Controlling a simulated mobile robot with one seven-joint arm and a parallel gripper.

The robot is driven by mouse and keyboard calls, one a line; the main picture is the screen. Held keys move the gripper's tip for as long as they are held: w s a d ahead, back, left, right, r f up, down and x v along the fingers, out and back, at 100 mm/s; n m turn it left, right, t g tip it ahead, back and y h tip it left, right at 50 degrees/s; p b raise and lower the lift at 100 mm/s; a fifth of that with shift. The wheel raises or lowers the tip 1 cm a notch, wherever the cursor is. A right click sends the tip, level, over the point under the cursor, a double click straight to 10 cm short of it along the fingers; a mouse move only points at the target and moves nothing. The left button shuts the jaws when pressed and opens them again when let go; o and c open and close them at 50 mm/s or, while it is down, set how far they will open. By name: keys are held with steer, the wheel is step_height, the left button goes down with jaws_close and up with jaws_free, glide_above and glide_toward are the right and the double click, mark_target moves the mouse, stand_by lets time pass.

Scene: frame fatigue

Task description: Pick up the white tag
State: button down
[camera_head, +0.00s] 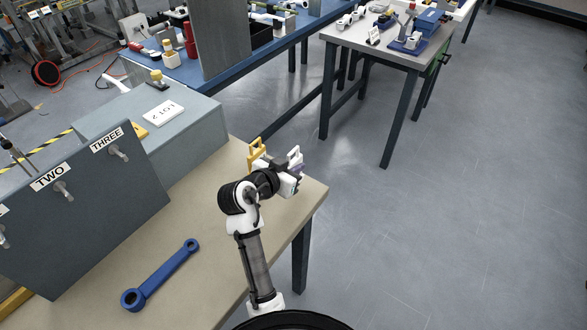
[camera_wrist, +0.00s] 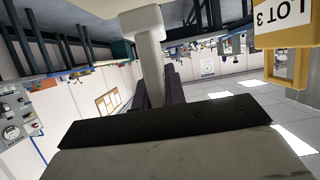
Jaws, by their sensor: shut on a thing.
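My gripper (camera_head: 291,178) is over the far right corner of the beige table. In the wrist view the white tag (camera_wrist: 141,45) stands out as a pale post with a wider end, at the dark fingers (camera_wrist: 165,85). The fingers and its lower part are mostly hidden by the gripper body. Any lettering on it cannot be seen. A yellow tag (camera_head: 257,149) stands just left of my gripper; in the wrist view it (camera_wrist: 290,38) reads LOT 3.
A white plate with LOT lettering (camera_head: 163,113) lies on a grey box (camera_head: 205,130). A grey panel marked TWO and THREE (camera_head: 100,200) stands at left. A blue wrench (camera_head: 162,275) lies on the beige table (camera_head: 215,215). Open floor (camera_head: 450,220) is at right.

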step_height(320, 180, up, 16)
steer(key=p, duration=0.2)
steer(key=shift+r, duration=0.15)
steer(key=c, duration=2.1)
jaws_free()
steer(key=shift+c, duration=0.2)
jaws_close()
